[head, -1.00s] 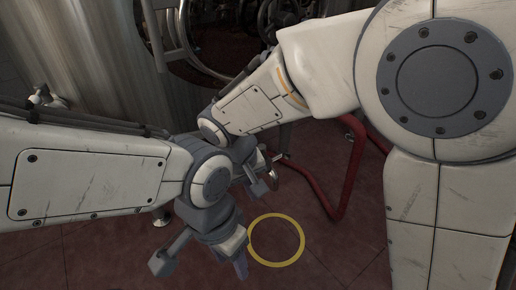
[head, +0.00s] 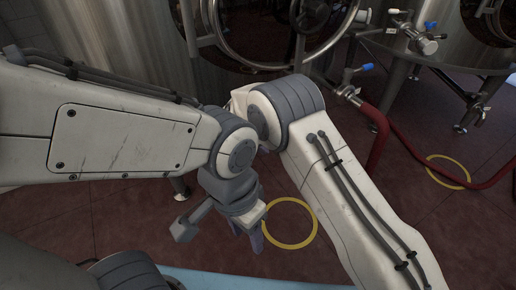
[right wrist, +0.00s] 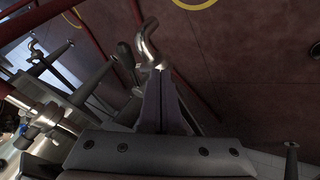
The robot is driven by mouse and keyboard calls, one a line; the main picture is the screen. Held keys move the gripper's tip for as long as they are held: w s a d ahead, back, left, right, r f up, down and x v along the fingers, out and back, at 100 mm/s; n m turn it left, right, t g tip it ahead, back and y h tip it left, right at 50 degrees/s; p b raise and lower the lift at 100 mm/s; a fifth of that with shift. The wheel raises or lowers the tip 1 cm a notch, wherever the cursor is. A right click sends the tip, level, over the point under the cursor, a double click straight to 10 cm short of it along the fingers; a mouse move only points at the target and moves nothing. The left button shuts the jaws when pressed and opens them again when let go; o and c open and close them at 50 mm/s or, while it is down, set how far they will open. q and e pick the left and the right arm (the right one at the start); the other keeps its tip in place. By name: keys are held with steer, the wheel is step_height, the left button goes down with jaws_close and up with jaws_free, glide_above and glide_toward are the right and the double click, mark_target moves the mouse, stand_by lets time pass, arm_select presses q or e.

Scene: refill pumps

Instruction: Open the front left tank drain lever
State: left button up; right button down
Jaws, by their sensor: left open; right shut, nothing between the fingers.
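Steel tanks stand at the back of the head view: a left one (head: 110,45) and a right one (head: 400,25). A valve (head: 348,90) with a blue lever handle (head: 367,67) sits low between them, with a red hose at it. I cannot tell which lever is the front left drain lever. My left gripper (head: 248,236) is open, pointing down above the red floor, apart from the valve. My right gripper (right wrist: 163,76) is shut and empty in the right wrist view, close to a curved metal pipe (right wrist: 147,42); contact is unclear. It is hidden in the head view.
More valves with blue handles (head: 430,25) are at the right tank. The red hose (head: 380,140) runs across the floor. Yellow rings (head: 289,246) mark the floor. A round tank hatch (head: 250,35) is behind my arms.

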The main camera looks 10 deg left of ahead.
steer(key=w+d+f+b, duration=0.1)
steer(key=w+d+f, duration=0.1)
steer(key=d, duration=0.3)
steer(key=shift+d+f, duration=0.15)
steer(key=shift+f, duration=0.1)
